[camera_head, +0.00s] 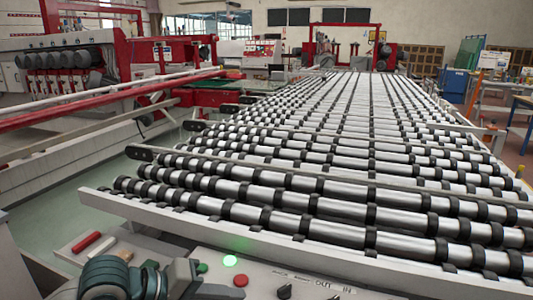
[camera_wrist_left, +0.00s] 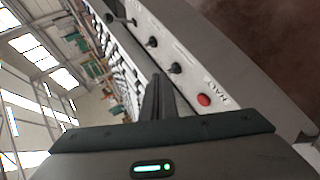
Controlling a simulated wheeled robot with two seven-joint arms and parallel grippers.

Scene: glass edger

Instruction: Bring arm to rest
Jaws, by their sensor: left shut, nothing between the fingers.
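My left gripper (camera_head: 185,275) is at the bottom left of the head view, low over the near edge of the machine's control panel (camera_head: 215,284). In the left wrist view its fingers (camera_wrist_left: 160,98) are together with nothing between them. Beyond them that view shows the panel with a red button (camera_wrist_left: 204,100) and black knobs (camera_wrist_left: 152,42). The fingers look apart from the button, but the exact gap cannot be told. My right gripper is out of view.
The panel has a lit green button (camera_head: 230,261), a red button (camera_head: 240,281) and a black knob (camera_head: 284,291). A long roller conveyor (camera_head: 330,180) fills the middle, without glass on it. A red-and-white machine (camera_head: 110,60) stands at the back left.

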